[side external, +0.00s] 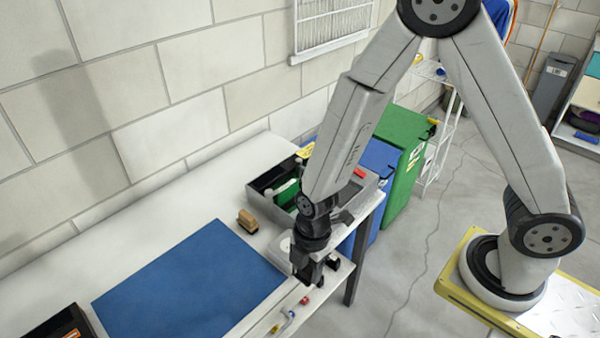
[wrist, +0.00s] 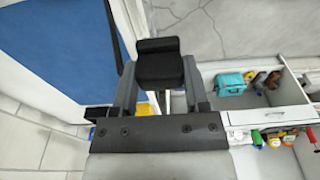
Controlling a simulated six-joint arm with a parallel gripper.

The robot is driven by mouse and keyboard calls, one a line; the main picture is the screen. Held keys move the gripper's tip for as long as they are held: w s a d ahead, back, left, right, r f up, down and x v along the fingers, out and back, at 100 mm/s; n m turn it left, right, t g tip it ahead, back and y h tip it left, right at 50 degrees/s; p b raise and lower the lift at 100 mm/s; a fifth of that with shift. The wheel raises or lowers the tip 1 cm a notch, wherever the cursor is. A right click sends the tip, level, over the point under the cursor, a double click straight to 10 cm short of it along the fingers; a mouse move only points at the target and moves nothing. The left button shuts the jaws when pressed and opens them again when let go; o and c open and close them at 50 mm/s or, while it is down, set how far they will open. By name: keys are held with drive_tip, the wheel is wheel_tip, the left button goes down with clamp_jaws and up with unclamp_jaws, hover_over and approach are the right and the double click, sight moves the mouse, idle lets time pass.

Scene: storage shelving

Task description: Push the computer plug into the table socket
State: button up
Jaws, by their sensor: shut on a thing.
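My gripper (side external: 307,272) is low over the front edge of the white table (side external: 175,200), just right of the blue mat (side external: 190,285). In the wrist view my gripper (wrist: 160,85) has its two fingers on either side of a black block-shaped plug (wrist: 162,66), shut on it. A thin black strip, perhaps its cable, runs at the mat's edge in the wrist view (wrist: 115,38). I cannot make out the socket in either view; the gripper and plug may hide it. Contact between plug and table cannot be told.
A grey open bin (side external: 262,182) with green things stands behind my gripper. A wooden-backed brush (side external: 247,221) lies beside the mat. Small coloured items (side external: 288,316) show along the table's front. Blue and green bins (side external: 405,150) stand beyond the table's end.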

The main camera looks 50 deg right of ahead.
idle(0.7)
drive_tip(key=w+d+f, duration=0.1)
drive_tip(key=w+d, duration=0.7)
drive_tip(key=w, duration=0.5)
drive_tip(key=shift+d+f, duration=0.15)
drive_tip(key=shift+f, duration=0.2)
drive_tip(key=shift+f, duration=0.15)
drive_tip(key=shift+f, duration=2.7)
drive_tip(key=shift+f, duration=0.65)
idle(0.3)
drive_tip(key=o, duration=1.2)
drive_tip(key=shift+o, duration=0.2)
